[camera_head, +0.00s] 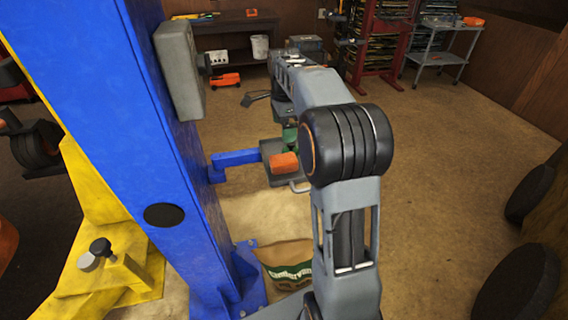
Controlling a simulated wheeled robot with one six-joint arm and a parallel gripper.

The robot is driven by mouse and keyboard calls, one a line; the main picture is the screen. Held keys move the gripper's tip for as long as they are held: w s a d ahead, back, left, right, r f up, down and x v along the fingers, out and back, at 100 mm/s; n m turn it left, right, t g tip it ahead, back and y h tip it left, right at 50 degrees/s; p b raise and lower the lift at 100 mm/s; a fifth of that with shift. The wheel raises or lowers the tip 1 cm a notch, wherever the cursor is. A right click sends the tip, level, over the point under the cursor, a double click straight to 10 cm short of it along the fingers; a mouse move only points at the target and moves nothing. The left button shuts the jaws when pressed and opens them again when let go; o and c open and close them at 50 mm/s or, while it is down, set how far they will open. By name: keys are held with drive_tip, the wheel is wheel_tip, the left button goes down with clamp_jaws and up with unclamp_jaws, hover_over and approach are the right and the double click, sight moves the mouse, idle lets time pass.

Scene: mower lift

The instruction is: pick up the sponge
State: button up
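An orange block that looks like the sponge (284,162) lies on a small grey tray (277,180) held out by a blue bracket on the blue post. My arm crosses the middle of the view, and its elbow covers the area just right of the tray. The arm's far end is above and behind the tray. A dark, flat part that may be my gripper (256,98) shows left of the wrist, apart from the block. Whether its fingers are open or shut is not clear.
The blue post (165,130) with a grey box (180,68) stands close on the left. A green object (290,134) is by the tray's back edge. A printed bag (287,265) sits on the floor below. A red rack (385,45) and grey cart (443,50) stand behind.

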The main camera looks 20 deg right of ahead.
sight(283, 158)
wheel_tip(283, 158, down, 8)
drive_tip(key=shift+w+d+f, duration=0.1)
drive_tip(key=shift+w+d, duration=0.05)
drive_tip(key=shift+a+f, duration=0.2)
drive_tip(key=shift+f, duration=2.5)
drive_tip(key=c, duration=1)
drive_tip(key=shift+r, duration=0.1)
